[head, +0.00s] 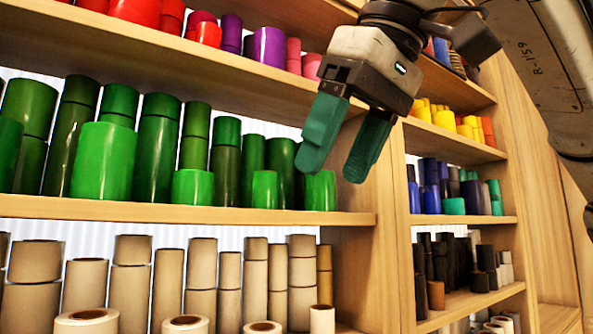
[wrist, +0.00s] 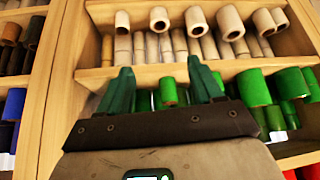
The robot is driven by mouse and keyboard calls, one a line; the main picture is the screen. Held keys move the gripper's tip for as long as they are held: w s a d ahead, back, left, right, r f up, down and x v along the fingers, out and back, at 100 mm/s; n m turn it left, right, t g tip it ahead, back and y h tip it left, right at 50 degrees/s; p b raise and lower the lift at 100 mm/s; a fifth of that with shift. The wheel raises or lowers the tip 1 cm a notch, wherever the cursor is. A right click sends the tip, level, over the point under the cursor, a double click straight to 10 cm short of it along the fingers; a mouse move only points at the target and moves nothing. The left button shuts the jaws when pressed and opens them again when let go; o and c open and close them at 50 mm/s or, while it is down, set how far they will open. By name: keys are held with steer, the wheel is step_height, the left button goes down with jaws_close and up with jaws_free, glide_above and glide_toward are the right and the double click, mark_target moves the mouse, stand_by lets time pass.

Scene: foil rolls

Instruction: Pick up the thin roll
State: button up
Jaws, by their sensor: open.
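My gripper (head: 335,170) is open and empty, its two teal fingers pointing down in front of the shelf upright in the head view. It also shows in the wrist view (wrist: 159,64), fingers apart toward the shelves. Slim beige rolls (head: 255,275) stand on the lower left shelf, below and left of the gripper. A slim dark green roll (head: 253,160) stands on the middle shelf, left of the fingers. Several rolls are slim, and I cannot tell which one is the thin roll. The gripper touches no roll that I can see.
Wider green rolls (head: 103,160) crowd the middle shelf (head: 180,212). Red and purple rolls (head: 266,47) stand above. A wooden upright (head: 386,190) divides this bay from one with yellow (head: 445,118), blue and black rolls. Shelf edges jut out in front of the rolls.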

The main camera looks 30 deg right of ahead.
mark_target(265, 178)
steer(key=w+p, duration=0.1)
steer(key=w, duration=0.1)
steer(key=w+a+p, duration=0.1)
steer(key=w, duration=0.2)
steer(key=w+p, duration=0.1)
steer(key=w, duration=0.2)
steer(key=shift+a+r, duration=0.1)
steer(key=shift+a, duration=0.2)
steer(key=w, duration=0.1)
steer(key=w+p, duration=0.2)
steer(key=w, duration=0.1)
steer(key=shift+a+f, duration=0.35)
steer(key=shift+a, duration=0.05)
steer(key=shift+w+f, duration=0.15)
steer(key=shift+f, duration=0.15)
steer(key=shift+c, duration=0.3)
steer(key=c, duration=1)
